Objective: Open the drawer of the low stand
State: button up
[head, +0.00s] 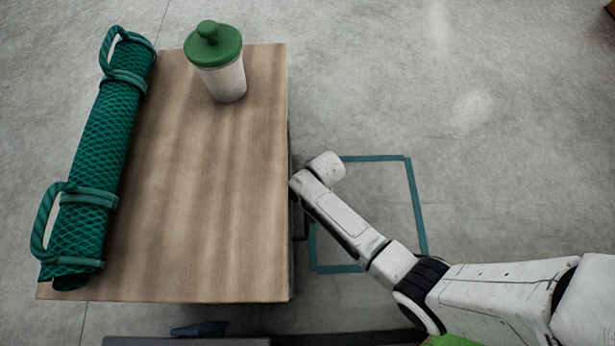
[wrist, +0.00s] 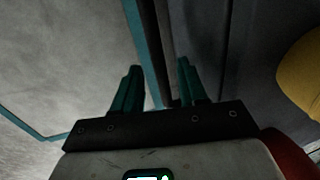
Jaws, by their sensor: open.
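The low stand (head: 215,200) has a striped wooden top and dark sides. Its right side faces my arm, and a thin dark handle (head: 303,226) sticks out there, partly hidden by the arm and the top. The drawer front is mostly hidden under the top's edge in the head view. In the wrist view a dark panel (wrist: 210,40) of the stand fills the middle right. My gripper (wrist: 160,88) is open, with green fingers on either side of a narrow dark bar that looks like the handle. I cannot tell whether they touch it. The head view hides the fingers.
A rolled green net (head: 105,150) with rope loops lies along the top's left side. A white cup with a green lid (head: 226,75) stands at its back. A teal tape outline (head: 417,205) marks the floor right of the stand. The floor beyond is clear.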

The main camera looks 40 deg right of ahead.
jog(key=shift+f, duration=0.4)
grip_shut()
dwell(0.5)
